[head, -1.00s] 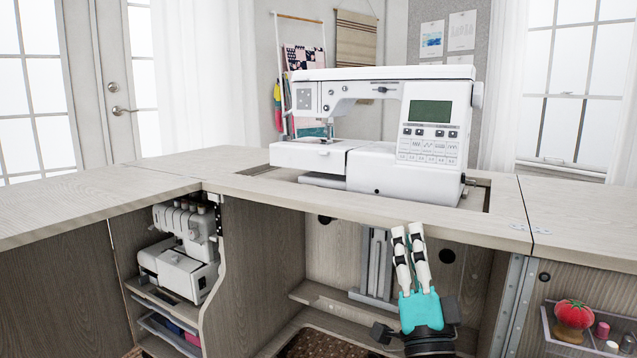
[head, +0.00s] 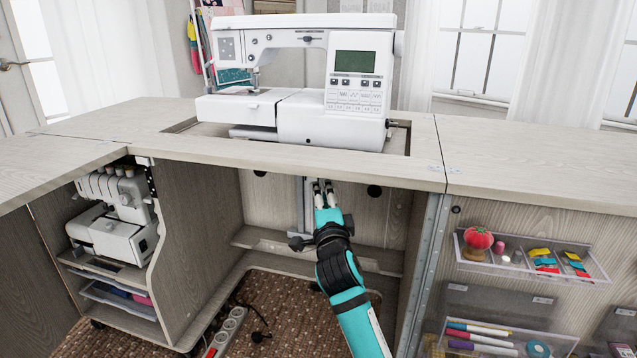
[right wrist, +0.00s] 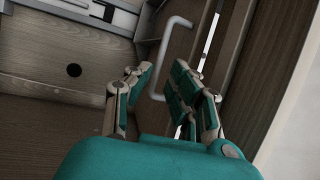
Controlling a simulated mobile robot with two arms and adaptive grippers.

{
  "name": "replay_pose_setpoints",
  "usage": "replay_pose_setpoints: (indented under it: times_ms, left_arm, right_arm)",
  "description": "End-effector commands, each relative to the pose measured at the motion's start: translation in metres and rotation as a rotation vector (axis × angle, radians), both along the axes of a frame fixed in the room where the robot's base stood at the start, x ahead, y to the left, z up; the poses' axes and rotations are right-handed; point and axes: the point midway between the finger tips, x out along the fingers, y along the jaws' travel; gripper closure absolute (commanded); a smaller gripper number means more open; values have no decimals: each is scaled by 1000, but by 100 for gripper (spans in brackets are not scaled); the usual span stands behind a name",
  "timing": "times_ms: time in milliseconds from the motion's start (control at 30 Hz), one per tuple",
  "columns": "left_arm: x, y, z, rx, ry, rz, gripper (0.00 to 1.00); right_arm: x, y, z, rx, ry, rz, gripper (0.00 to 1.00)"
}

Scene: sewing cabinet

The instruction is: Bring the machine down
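The white sewing machine (head: 310,116) stands raised in the cutout of the wooden cabinet top (head: 420,163), its base about level with the top. Below it, a grey lift column (head: 308,208) runs down the cabinet's back panel. My right gripper (head: 323,187) reaches into the knee space under the front edge, in front of the column. In the right wrist view its fingers (right wrist: 163,82) are apart, and a pale U-shaped handle (right wrist: 177,22) shows between and beyond them. I cannot tell whether a finger touches the handle. My left gripper is not in view.
A serger (head: 115,225) sits on the left shelf. The right door carries clear bins (head: 490,265) with a tomato pincushion (head: 478,238) and markers. A power strip (head: 228,328) lies on the woven rug (head: 275,295). The cabinet's side walls bound the knee space.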

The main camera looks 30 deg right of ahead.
Motion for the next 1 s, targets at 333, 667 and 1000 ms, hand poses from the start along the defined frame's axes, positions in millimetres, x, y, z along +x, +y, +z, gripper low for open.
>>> replay_pose_setpoints:
  times_ms: [333,667,1000]
  left_arm:
    - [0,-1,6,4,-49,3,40]
    - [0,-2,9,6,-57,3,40]
    - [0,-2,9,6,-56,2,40]
  right_arm:
    - [50,-25,10,-2,-1,1,80]
    - [58,-29,12,1,0,1,80]
    - [58,-29,12,0,0,1,100]
